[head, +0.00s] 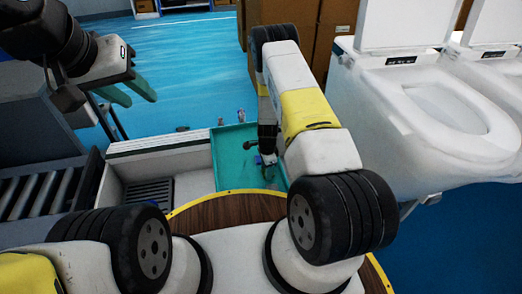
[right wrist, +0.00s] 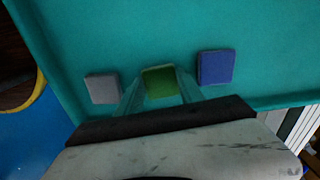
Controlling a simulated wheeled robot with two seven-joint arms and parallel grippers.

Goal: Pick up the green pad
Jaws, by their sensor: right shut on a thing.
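The green pad (right wrist: 158,82) is a small square block between the two fingertips of my right gripper (right wrist: 160,92) in the right wrist view. The fingers press on its left and right sides, so the gripper is shut on it. In the head view my right gripper (head: 268,172) reaches down into the teal tray (head: 232,152), and I cannot make out the green pad there. I cannot tell whether the pad touches the tray floor. My left gripper (head: 130,92) is raised at the upper left, with its fingers apart and nothing between them.
In the right wrist view a grey pad (right wrist: 102,88) lies left of the green pad and a blue pad (right wrist: 215,67) lies right of it. The tray's wall (right wrist: 36,50) is on the left. White toilets (head: 430,110) stand at the right, and cardboard boxes (head: 285,15) behind.

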